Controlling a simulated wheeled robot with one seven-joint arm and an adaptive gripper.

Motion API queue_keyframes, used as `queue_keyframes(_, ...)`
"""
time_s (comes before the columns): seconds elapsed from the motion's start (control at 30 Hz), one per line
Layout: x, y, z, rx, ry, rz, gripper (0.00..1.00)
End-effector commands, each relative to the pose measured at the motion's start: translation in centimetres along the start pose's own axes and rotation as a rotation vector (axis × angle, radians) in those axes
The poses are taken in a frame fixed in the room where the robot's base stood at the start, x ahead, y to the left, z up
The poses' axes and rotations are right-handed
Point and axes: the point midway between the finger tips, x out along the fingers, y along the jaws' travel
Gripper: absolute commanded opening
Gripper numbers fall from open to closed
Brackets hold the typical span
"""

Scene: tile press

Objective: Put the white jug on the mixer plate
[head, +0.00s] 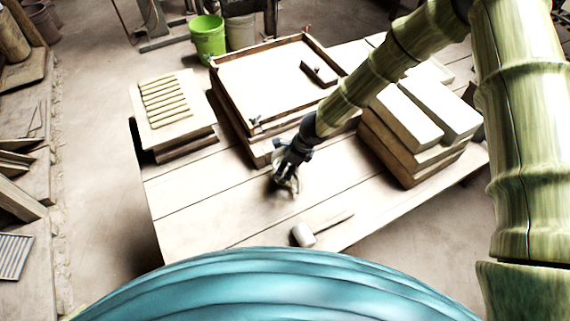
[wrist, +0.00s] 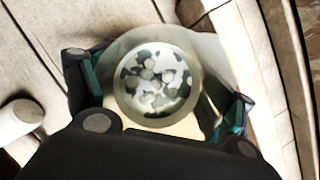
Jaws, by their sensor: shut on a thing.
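My gripper (head: 287,176) is over the near middle of the wooden table and is shut on a pale round vessel, which I take to be the white jug (head: 291,187). In the wrist view my gripper (wrist: 158,85) has one finger on each side of the jug (wrist: 190,52). I look down into its round mouth, where grey and white lumps or patches show. Its lower part is mostly hidden, and I cannot tell whether it touches the table. I cannot make out a mixer plate in either view.
A white-headed mallet (head: 303,234) lies near the table's (head: 215,215) front edge. A wooden tray (head: 270,80) stands behind my gripper, a slatted board (head: 165,100) at left, stacked blocks (head: 415,125) at right. A green bucket (head: 208,38) is beyond. The front left tabletop is clear.

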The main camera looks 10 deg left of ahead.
Motion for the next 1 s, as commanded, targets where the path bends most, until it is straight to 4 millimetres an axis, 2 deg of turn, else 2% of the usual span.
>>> queue_keyframes(0.3,0.3,0.0,-0.1,0.001,-0.001,0.000,0.38)
queue_keyframes(0.33,0.2,0.0,-0.1,0.001,0.000,0.000,0.86)
queue_keyframes(0.4,0.2,0.0,-0.1,0.001,0.000,0.000,0.99)
queue_keyframes(0.77,0.2,0.0,-0.1,0.001,0.000,0.000,1.00)
queue_keyframes(1.0,-0.8,-0.1,-0.1,0.004,-0.002,0.000,1.00)
